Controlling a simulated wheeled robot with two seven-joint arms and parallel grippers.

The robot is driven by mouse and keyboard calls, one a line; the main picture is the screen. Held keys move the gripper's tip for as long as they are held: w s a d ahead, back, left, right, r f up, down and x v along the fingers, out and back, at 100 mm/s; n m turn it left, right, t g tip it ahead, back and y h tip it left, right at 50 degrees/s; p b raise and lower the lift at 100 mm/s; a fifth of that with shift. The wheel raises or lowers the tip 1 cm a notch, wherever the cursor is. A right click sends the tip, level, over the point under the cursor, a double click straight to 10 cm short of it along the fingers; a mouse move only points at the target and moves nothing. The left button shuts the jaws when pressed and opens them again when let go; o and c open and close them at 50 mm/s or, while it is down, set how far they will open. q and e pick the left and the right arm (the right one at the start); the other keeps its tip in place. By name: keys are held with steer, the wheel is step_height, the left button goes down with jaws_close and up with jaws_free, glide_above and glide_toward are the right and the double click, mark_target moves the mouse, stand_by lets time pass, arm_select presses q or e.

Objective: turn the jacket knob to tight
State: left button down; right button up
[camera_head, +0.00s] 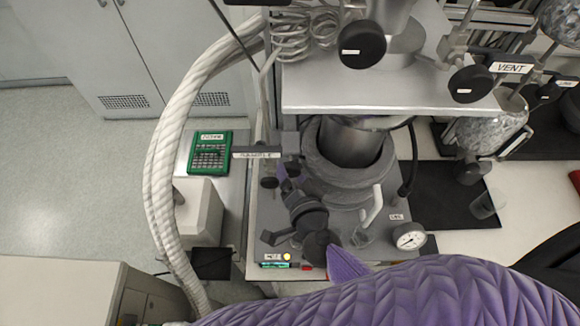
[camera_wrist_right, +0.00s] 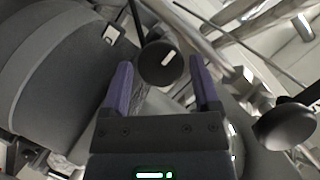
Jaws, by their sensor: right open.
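In the right wrist view a round black knob (camera_wrist_right: 160,62) with a white mark shows between and beyond the purple fingers of my right gripper (camera_wrist_right: 160,85). The fingers are apart, with nothing visibly held between them. I cannot read a jacket label, so I cannot tell surely which knob is the jacket knob. A small dark knob (camera_head: 268,182) sits just left of the fingers. My left gripper is not in view.
A metal shelf (camera_head: 385,95) overhangs the vessel, with a large black knob (camera_head: 362,44) and another black knob (camera_head: 470,84) near the VENT label (camera_head: 512,68). A SAMPLE label (camera_head: 256,155), white hoses (camera_head: 165,170) and a gauge (camera_head: 409,236) surround the vessel.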

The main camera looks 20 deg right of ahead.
steer(key=shift+x, duration=0.95)
